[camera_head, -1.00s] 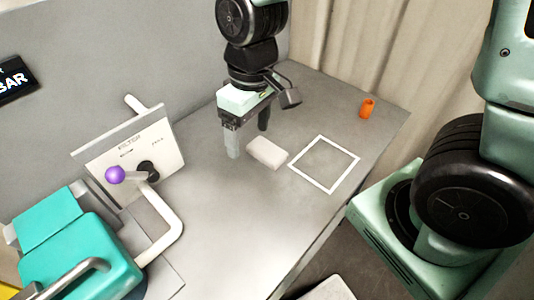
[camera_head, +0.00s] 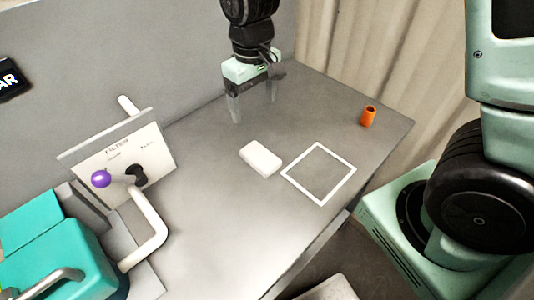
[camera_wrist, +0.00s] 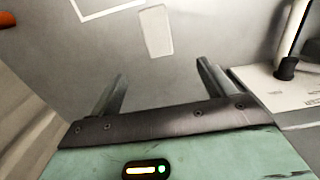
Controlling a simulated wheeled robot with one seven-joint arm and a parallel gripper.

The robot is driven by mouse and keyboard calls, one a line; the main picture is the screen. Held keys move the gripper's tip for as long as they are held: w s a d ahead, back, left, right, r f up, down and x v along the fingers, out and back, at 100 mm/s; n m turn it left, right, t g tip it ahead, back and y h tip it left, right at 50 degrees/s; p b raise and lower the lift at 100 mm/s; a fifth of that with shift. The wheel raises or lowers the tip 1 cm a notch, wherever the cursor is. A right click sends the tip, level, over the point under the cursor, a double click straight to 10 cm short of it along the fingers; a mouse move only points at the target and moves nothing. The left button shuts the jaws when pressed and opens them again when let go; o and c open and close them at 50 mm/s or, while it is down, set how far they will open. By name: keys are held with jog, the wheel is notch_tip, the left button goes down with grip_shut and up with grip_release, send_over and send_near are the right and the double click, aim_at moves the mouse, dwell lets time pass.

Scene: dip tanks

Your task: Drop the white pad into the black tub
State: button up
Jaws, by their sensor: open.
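The white pad (camera_head: 260,158) lies flat on the grey table, just left of a white square outline. It also shows in the wrist view (camera_wrist: 156,32), beyond my fingertips. My gripper (camera_head: 254,112) is open and empty behind the pad and apart from it. Its two spread fingers (camera_wrist: 160,70) show in the wrist view with bare table between them. I see no black tub in these frames.
The white square outline (camera_head: 289,176) is on the table. An orange cylinder (camera_head: 368,116) stands near the right edge. At left are a filter panel (camera_head: 120,165) with a purple knob (camera_head: 101,179), a white pipe (camera_head: 152,225) and a teal box (camera_head: 60,260). The front table middle is clear.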

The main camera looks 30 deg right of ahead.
jog(key=p, duration=0.3)
send_over(258, 154)
notch_tip(258, 154, down, 12)
jog(key=shift+w+f, duration=0.1)
jog(key=shift+w, duration=0.05)
jog(key=shift+f+p, duration=0.85)
jog(key=shift+f, duration=1.8)
jog(key=c, duration=1.1)
jog(key=shift+c, duration=0.2)
jog(key=shift+r, duration=0.15)
